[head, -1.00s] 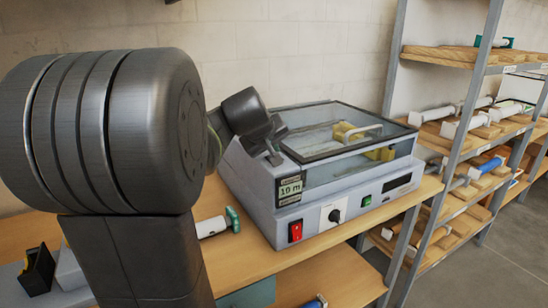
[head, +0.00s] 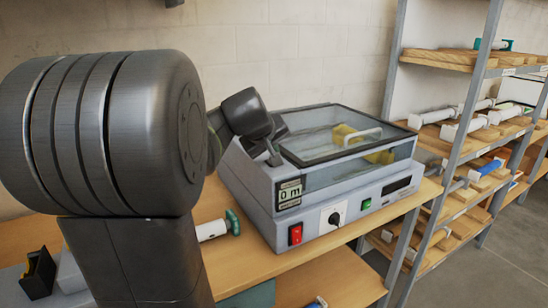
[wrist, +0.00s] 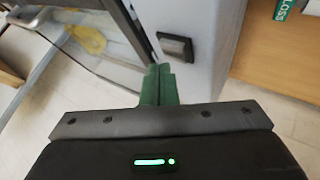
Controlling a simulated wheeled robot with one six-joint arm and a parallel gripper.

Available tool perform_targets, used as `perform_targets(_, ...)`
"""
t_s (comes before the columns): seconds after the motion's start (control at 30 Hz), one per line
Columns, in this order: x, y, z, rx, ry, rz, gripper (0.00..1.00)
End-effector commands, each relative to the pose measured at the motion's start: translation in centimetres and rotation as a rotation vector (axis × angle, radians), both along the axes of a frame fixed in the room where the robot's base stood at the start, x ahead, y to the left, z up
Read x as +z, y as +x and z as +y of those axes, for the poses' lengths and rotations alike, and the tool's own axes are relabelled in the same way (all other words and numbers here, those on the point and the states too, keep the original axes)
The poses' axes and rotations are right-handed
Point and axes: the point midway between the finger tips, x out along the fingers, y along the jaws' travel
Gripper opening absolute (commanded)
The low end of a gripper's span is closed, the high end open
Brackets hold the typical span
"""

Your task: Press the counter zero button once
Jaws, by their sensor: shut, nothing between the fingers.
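The laminator (head: 345,205) stands on the wooden bench in the head view, with a clear lid on top. Its counter display (head: 290,195) on the front left reads 0 m. In the wrist view a dark rectangular button (wrist: 175,47) in a frame sits on the light grey casing beside the lid edge; I take it for the counter zero button. My gripper (wrist: 159,68) is shut and empty, its green fingertips just below the button in that picture. I cannot tell whether they touch it. In the head view my gripper (head: 270,158) is over the machine's left end, its tips partly hidden.
The laminator's front carries a red switch (head: 295,235), a black knob (head: 334,217) and a green button (head: 366,204). A white roll with a green end (head: 222,226) lies on the bench to the left. Shelves with rolls (head: 480,120) stand at the right.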

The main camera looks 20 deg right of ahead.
Motion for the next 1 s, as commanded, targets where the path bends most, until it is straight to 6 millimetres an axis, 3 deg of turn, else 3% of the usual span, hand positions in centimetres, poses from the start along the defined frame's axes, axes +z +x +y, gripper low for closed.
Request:
perform_targets(0.4, 0.5, 0.0, 0.0, 0.000, 0.000, -0.001, 0.00)
perform_targets(0.83, 4.7, 0.0, 0.0, 0.000, 0.001, -0.003, 0.00)
perform_targets(1.0, 5.4, 0.0, 0.0, 0.000, 0.000, -0.001, 0.00)
